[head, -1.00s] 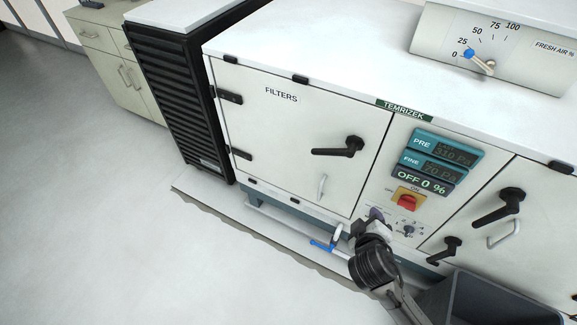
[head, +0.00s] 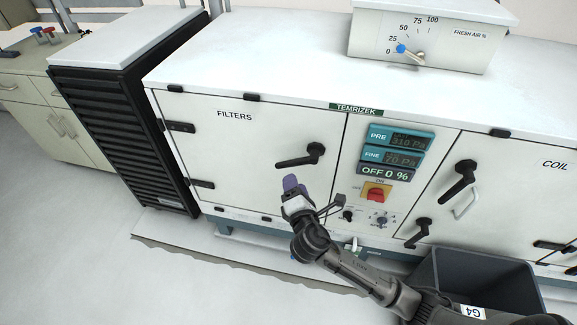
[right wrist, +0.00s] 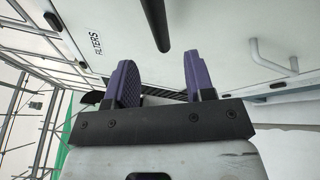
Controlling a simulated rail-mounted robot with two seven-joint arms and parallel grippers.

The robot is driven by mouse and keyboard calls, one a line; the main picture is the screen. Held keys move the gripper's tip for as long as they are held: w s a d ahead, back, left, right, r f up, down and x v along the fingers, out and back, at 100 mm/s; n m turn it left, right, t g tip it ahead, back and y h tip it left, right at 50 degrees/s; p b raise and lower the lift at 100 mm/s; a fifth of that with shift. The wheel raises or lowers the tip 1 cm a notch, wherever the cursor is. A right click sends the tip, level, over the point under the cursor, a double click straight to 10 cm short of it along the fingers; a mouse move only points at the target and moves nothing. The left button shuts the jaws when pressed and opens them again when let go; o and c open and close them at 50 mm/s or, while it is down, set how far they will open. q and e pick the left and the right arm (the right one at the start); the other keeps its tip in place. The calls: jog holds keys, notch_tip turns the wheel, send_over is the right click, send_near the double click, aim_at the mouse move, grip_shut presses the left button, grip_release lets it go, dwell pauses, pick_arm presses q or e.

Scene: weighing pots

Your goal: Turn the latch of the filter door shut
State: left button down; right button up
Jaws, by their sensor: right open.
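The filter door (head: 245,140), a white panel marked FILTERS, sits closed in its frame at the cabinet's left. Its black latch handle (head: 300,158) points left and slightly down from its pivot near the door's right edge. My right gripper (head: 290,184) is just below the latch in the head view, apart from it. In the right wrist view my right gripper (right wrist: 160,82) has its two purple fingers spread and empty, and the black latch handle (right wrist: 156,25) shows above the gap between them. My left gripper is not in view.
A red rotary switch (head: 376,193) and displays are right of the filter door. The coil door has black latches (head: 460,180). A grey bin (head: 475,285) stands at the lower right. A black louvred unit (head: 130,130) stands left. The door's handle (right wrist: 270,58) shows in the wrist view.

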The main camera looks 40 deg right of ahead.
aim_at(289, 163)
jog(key=b+x, duration=0.3)
jog(key=x, duration=0.5)
jog(key=shift+w+d, duration=0.2)
jog(key=shift+w, duration=0.05)
jog(key=c, duration=0.9)
grip_shut()
